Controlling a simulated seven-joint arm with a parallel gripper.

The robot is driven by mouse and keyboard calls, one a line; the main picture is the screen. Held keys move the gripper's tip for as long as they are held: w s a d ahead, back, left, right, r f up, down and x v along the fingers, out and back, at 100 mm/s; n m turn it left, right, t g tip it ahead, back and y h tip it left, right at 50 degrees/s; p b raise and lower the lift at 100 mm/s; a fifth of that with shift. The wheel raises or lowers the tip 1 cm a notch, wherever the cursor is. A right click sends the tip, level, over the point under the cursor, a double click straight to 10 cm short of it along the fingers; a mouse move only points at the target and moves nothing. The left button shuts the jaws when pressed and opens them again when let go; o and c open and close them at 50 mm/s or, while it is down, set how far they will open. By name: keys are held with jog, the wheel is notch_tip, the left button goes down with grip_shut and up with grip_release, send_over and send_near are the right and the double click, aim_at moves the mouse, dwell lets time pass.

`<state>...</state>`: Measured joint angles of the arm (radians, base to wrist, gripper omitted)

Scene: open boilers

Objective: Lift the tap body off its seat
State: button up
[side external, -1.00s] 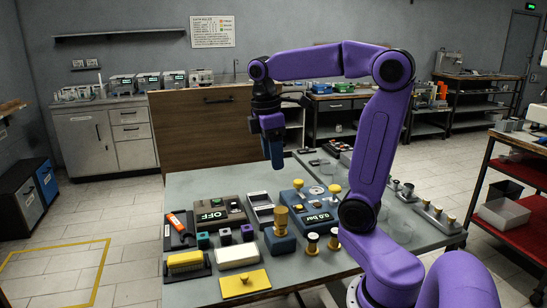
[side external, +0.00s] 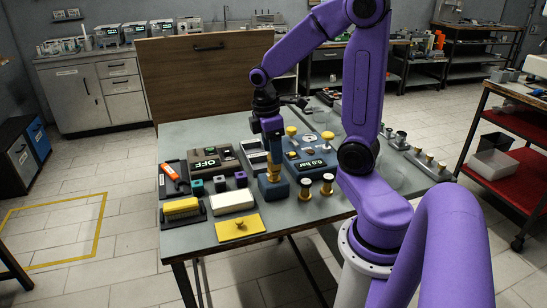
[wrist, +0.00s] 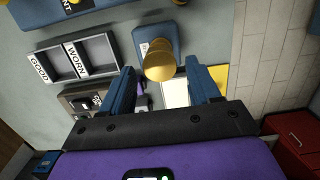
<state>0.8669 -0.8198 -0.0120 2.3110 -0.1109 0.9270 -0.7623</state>
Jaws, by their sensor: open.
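The brass tap body (side external: 273,172) stands upright on its blue block seat (side external: 273,190) near the front middle of the table. In the wrist view the tap body (wrist: 158,62) shows its wide round end towards the camera, with part of the blue seat (wrist: 150,38) beyond it. My gripper (side external: 272,155) points down right over the tap body. In the wrist view my gripper (wrist: 160,78) has its two blue fingers apart, one on each side of the tap body, with gaps visible. I cannot tell how far down the fingers reach alongside it.
Two black-and-brass plugs (side external: 305,189) stand close to the seat's right. A blue gauge box (side external: 312,166) with yellow knobs is behind them. A tray labelled GOOD and WORN (wrist: 75,58), small coloured blocks, a white pad (side external: 233,202) and a yellow plate (side external: 239,227) crowd the left.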

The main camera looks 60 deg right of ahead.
jog(key=shift+s+d+f, duration=0.15)
jog(key=shift+f, duration=1.4)
grip_shut()
jog(key=shift+r, duration=2.7)
